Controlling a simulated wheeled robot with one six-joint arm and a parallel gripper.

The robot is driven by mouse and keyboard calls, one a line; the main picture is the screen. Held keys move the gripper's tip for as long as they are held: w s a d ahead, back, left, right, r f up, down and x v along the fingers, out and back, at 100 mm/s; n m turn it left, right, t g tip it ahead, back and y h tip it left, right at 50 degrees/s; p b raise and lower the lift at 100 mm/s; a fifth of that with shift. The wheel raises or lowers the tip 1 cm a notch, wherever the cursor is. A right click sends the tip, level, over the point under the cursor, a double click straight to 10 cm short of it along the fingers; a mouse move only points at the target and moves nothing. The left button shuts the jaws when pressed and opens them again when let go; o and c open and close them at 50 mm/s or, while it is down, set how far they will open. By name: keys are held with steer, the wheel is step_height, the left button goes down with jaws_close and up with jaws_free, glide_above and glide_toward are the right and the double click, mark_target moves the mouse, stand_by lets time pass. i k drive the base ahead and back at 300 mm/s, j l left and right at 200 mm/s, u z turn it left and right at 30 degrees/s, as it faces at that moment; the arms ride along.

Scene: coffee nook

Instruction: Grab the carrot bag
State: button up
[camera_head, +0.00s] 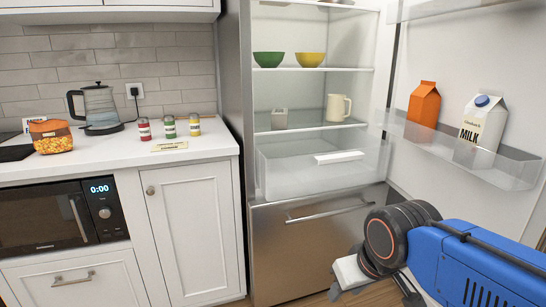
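A small bag with an orange top and orange-yellow pieces showing (51,137) stands on the white counter at the far left. It is the only bag-like pack that I see and looks like the carrot bag, but I cannot read its label. My gripper (372,281) is at the bottom right, low in front of the fridge, far from the bag. Only part of the gripper shows beside the dark wrist, and its fingertips are not clear. I see nothing held in it.
A kettle (98,108) stands behind and right of the bag. Several small cans (168,127) and a flat pack (169,146) are farther right on the counter (120,157). The fridge door (455,60) is open, with milk (484,120) and an orange carton (424,103) on its shelf.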

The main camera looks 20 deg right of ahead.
mark_target(52, 135)
steer(key=i+j, duration=0.25)
steer(key=i, duration=0.2)
steer(key=i+j+u, duration=0.15)
steer(key=i+u, duration=0.55)
steer(key=i, duration=0.25)
